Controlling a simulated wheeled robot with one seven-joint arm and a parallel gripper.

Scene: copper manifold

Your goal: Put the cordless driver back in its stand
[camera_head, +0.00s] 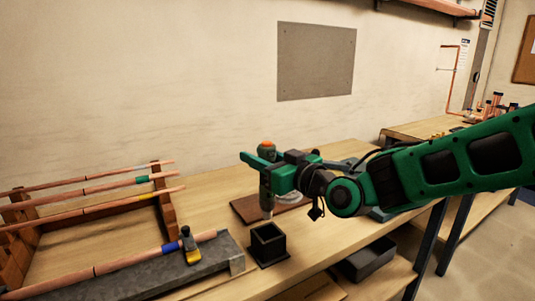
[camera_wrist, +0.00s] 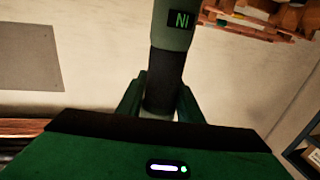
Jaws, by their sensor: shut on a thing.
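The cordless driver (camera_head: 266,192) is held upright in my gripper (camera_head: 258,168), above the bench. Its orange-topped upper end (camera_head: 267,147) rises above the fingers and its grey lower end points down. In the wrist view, the driver's dark grip (camera_wrist: 164,80) is between the two green fingers, and its green body has a small lit marking. The stand looks to be the black square open box (camera_head: 268,244) on a flat base, on the bench below the driver and close to it. The driver's lower end appears above and behind the box's rear rim, outside it.
A wooden rack (camera_head: 165,205) with copper pipes stands at the left. A yellow and black tool (camera_head: 190,246) sits on a grey block (camera_head: 130,278). A brown board (camera_head: 243,209) lies behind the stand. A dark bin (camera_head: 368,259) is below the bench edge.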

